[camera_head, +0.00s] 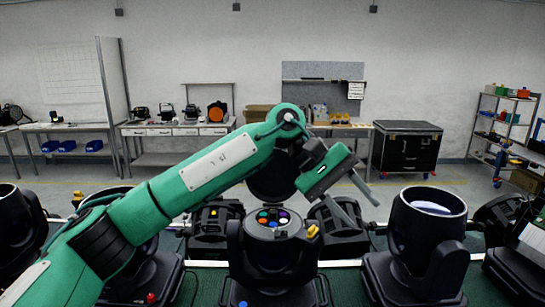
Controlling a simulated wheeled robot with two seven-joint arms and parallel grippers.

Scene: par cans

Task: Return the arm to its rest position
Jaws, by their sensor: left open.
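My left arm (165,195) is green and reaches in from the lower left, up to a bent wrist near the middle. My left gripper (366,214) hangs at the arm's end, pointing down and to the right. Its two grey fingers are apart with nothing between them. It is in the air above and to the right of a black stage light (272,258) whose round top carries several coloured discs. My right gripper is not in view.
Another black light (428,248) with its lens facing up stands to the right. More black lights line the green bench top (342,285), some partly hidden by my arm. Further back are a work table (175,130), a black case (405,148) and a shelf rack (500,125).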

